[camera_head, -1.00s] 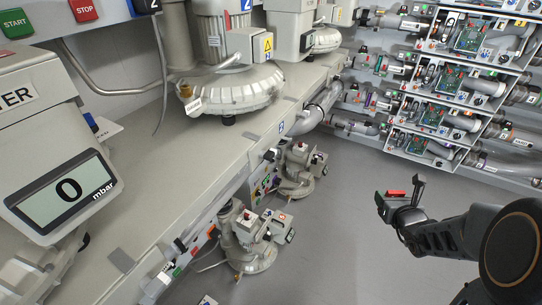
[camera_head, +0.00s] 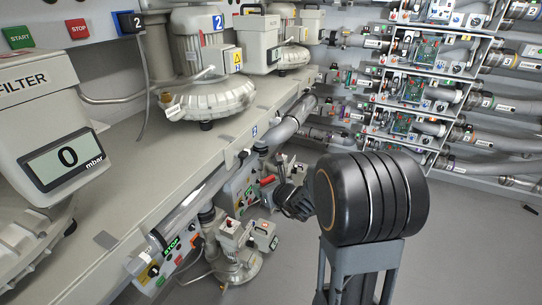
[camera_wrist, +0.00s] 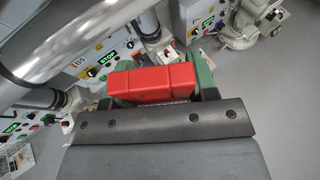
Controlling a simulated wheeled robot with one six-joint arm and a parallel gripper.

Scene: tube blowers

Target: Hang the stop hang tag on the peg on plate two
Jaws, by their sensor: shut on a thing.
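My gripper (camera_head: 283,192) is low beside the bench's front edge in the head view, partly hidden by my own arm. A blue "2" label (camera_head: 254,131) is on the bench's front edge.
Panels with knobs and green STOP displays (camera_head: 172,243) line the bench's underside. The wrist view shows such a panel (camera_wrist: 104,60) and a grey pipe (camera_wrist: 75,45) close by on the left. A small pump unit (camera_head: 235,255) stands on the floor.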

